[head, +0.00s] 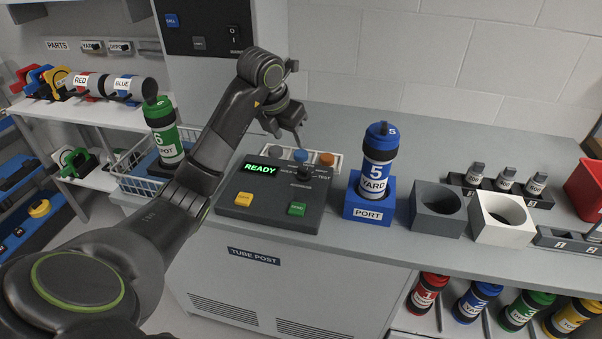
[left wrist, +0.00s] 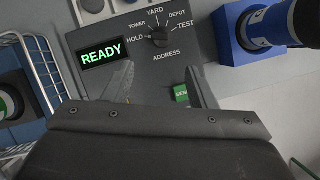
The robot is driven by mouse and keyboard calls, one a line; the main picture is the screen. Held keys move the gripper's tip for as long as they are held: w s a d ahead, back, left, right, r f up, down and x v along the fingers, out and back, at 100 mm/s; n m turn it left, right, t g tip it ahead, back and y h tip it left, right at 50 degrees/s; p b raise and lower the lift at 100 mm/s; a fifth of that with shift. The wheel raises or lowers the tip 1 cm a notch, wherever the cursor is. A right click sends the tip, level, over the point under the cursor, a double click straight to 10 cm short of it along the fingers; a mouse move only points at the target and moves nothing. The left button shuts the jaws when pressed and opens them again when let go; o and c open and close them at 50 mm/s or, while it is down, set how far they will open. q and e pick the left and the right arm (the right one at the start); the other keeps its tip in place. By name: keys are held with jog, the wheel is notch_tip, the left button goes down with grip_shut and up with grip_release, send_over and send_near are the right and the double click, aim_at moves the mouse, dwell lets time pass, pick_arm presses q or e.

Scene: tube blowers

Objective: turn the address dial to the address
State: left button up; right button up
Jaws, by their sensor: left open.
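The address dial (left wrist: 158,36) is a dark knob on the tube post console (head: 268,197), ringed by the labels HOLD, TOWER, YARD, DEPOT and TEST. I cannot tell surely which label it points to. The dial also shows in the head view (head: 304,173), just below my left gripper (head: 298,145). In the left wrist view my left gripper (left wrist: 163,78) is open and empty, its fingers apart and the dial beyond them. The display (head: 260,169) reads READY in green. A blue carrier (head: 376,168) marked 5 YARD stands upright in the blue PORT holder (head: 368,212). My right gripper is not in view.
The console has a yellow button (head: 243,199) and a green button (head: 297,209). Grey (head: 437,209) and white (head: 503,219) holders stand right of the port.

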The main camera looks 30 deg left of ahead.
pick_arm(q)
jog(key=b, duration=0.6)
send_near(303, 169)
jog(key=x, duration=0.8)
jog(key=shift+s, duration=0.15)
jog(key=shift+c, duration=0.2)
jog(key=c, duration=0.9)
